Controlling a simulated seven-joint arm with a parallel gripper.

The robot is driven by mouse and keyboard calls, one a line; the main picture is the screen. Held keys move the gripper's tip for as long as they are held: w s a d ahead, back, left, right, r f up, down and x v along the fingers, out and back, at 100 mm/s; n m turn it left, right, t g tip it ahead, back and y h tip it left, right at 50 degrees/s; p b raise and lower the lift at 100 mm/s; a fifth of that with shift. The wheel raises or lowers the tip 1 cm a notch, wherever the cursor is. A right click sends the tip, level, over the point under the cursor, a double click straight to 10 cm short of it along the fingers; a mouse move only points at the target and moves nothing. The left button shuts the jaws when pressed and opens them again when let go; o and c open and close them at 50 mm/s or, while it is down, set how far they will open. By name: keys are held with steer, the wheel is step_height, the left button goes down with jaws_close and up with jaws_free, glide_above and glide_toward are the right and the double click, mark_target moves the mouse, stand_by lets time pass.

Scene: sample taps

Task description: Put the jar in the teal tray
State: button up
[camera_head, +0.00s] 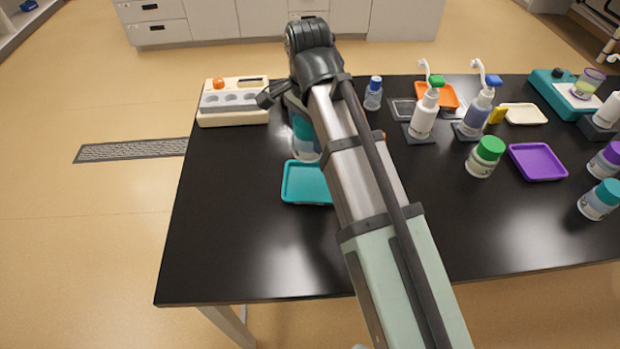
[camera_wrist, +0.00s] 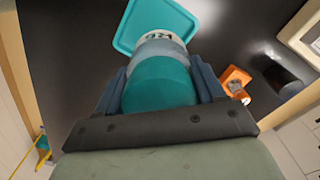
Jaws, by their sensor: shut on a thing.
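A jar with a teal lid (camera_wrist: 160,85) is between the fingers of my gripper (camera_wrist: 162,88) in the wrist view, lid toward the camera. In the head view the jar (camera_head: 305,150) shows partly behind my arm, just beyond the teal tray. My gripper is shut on the jar; its fingers are mostly hidden by my arm in the head view. The teal tray (camera_head: 302,184) lies on the black table, its right part hidden by my arm. In the wrist view the tray (camera_wrist: 122,43) lies beyond the jar's labelled side. I cannot tell whether the jar touches the table.
A cream device with round wells (camera_head: 232,103) stands left of my arm. A small blue-capped bottle (camera_head: 373,94), pump bottles (camera_head: 424,113), a green-lidded jar (camera_head: 486,157) and a purple tray (camera_head: 537,162) stand to the right. The table's front left is clear.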

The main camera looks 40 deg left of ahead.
steer(key=n, duration=0.2)
steer(key=d, duration=0.1)
steer(key=shift+s+f+n, duration=0.15)
steer(key=shift+s+n, duration=0.1)
steer(key=shift+n, duration=0.15)
steer(key=n, duration=0.3)
steer(key=shift+n, duration=0.3)
glide_above(310, 184)
steer(key=shift+f, duration=5)
steer(key=shift+f, duration=0.15)
steer(key=o, duration=1.1)
step_height(310, 184, up, 12)
steer(key=shift+r, duration=0.15)
